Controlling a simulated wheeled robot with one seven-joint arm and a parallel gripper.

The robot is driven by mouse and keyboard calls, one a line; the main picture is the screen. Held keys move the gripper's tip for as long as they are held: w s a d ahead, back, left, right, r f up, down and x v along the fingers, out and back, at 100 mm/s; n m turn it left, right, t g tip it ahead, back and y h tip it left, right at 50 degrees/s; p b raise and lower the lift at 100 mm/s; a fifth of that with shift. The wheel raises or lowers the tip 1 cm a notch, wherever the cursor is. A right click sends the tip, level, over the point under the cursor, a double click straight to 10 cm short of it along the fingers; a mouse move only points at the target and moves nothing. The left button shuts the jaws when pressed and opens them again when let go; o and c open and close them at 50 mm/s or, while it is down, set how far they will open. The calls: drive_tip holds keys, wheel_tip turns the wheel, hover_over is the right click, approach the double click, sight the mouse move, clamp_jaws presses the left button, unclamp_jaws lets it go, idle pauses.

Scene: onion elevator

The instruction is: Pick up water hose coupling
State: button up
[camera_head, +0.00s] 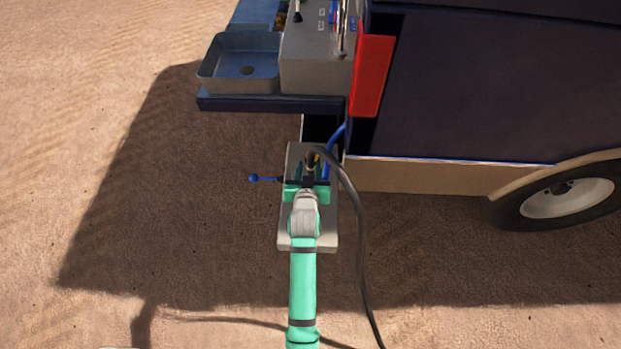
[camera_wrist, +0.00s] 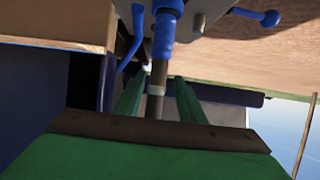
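My gripper (camera_head: 307,188) is over a grey plate (camera_head: 295,239) on the ground beside the trailer. A dark upright fitting (camera_head: 311,160), probably the water hose coupling, stands just beyond it, with a black hose (camera_head: 354,205) curving away from its top. In the wrist view, my two green fingers (camera_wrist: 159,88) stand apart on either side of a narrow grey-brown stem with a pale ring (camera_wrist: 156,90). Gaps show on both sides of the stem. It runs up to a blue fitting (camera_wrist: 165,32). I cannot tell exactly where the coupling begins.
A blue lever (camera_head: 262,179) sticks out left of the plate. A blue hose (camera_head: 335,143) runs up to the dark trailer (camera_head: 480,95). A sink (camera_head: 242,66) and a red panel (camera_head: 372,75) are above. Bare ground is free at left.

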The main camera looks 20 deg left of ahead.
drive_tip(key=shift+x, duration=2.3)
drive_tip(key=shift+d+f, duration=0.15)
drive_tip(key=shift+d, duration=0.05)
clamp_jaws()
